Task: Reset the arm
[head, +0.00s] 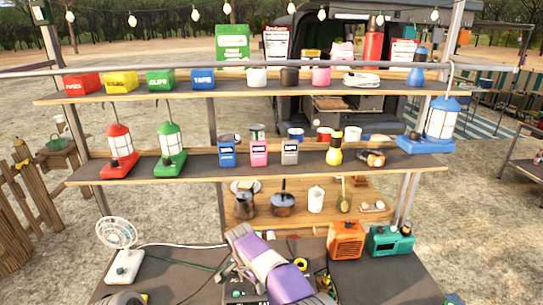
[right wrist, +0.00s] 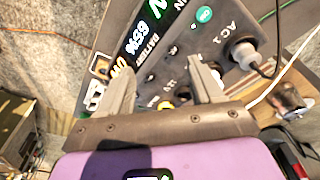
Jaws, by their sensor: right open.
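My right arm (head: 268,262), purple and grey, reaches over the dark counter at the bottom centre of the head view and hides part of it. In the right wrist view my right gripper (right wrist: 166,66) is open, with nothing between its two grey fingers. The fingers are over the front panel of a dark power unit (right wrist: 222,48) with a green 65% battery display and sockets. I cannot tell whether they touch it. The unit also shows partly under my arm in the head view (head: 247,296). My left gripper is not in view.
The counter (head: 185,267) bears a white fan (head: 121,248), an orange box (head: 346,240) and a teal device (head: 390,241). Cables run across it. Two shelves above hold lanterns, tins and cups.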

